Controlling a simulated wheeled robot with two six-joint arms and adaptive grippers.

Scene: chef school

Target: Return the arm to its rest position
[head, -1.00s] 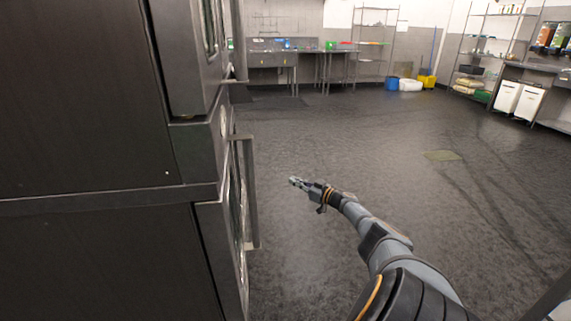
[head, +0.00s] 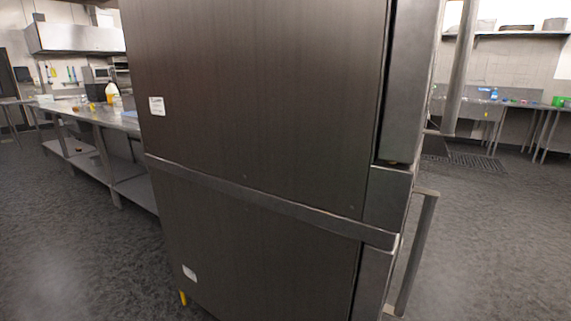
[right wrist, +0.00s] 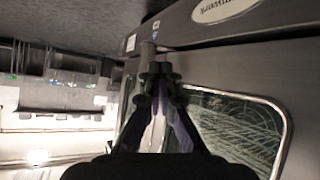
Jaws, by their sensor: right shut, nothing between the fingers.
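My right gripper (right wrist: 160,78) shows only in the right wrist view, with its fingertips together and nothing between them. It is in front of the steel oven (right wrist: 275,55), close to a door handle (right wrist: 146,52); whether it touches the handle I cannot tell. The oven also fills the middle of the head view (head: 260,90), seen from its side. No arm shows in the head view, and my left gripper is not in view.
A steel worktable (head: 105,115) with bottles and boxes stands at left in the head view. Door handles (head: 415,250) stick out from the oven's right edge. Sinks and counters (head: 500,103) are at back right. Floor (head: 70,240) is clear at left.

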